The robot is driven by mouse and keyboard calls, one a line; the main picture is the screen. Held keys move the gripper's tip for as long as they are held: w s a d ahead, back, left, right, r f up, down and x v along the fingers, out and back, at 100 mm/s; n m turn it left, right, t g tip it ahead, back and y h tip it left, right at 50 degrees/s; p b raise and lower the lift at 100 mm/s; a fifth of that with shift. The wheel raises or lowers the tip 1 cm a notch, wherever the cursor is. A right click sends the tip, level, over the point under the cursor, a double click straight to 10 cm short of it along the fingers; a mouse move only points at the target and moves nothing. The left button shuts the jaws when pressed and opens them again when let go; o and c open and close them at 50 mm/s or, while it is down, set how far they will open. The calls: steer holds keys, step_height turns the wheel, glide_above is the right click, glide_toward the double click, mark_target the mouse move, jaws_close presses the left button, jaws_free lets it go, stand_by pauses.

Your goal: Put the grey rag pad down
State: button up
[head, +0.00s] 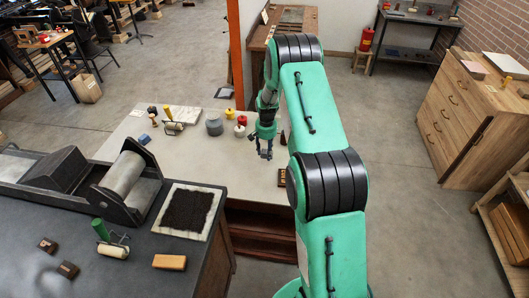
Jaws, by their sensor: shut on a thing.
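My gripper (264,154) hangs pointing down over the pale bench top (240,178), near its right part. It is shut, and its fingertips are small in this view. The grey rag pad cannot be made out clearly; what shows between the fingers is small and blends with them and the bench. I cannot tell how far the fingertips are above the bench top.
A grey tin (214,125), a yellow pot (229,113) and a red pot (240,131) stand left of my gripper. A roller (173,127) lies farther left. Bench top in front of the tins is clear.

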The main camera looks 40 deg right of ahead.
mark_target(265, 151)
steer(key=shift+w+d+f, duration=0.1)
steer(key=shift+w+d, duration=0.2)
steer(key=shift+w, duration=0.3)
steer(key=shift+w+d+f, duration=0.1)
steer(key=shift+w+d, duration=0.15)
steer(key=shift+w, duration=0.35)
steer(key=shift+w+d, duration=0.3)
steer(key=shift+w, duration=0.3)
steer(key=shift+f, duration=1.7)
steer(key=shift+f, duration=0.2)
steer(key=o, duration=1)
steer(key=shift+r, duration=0.1)
step_height(265, 151, up, 12)
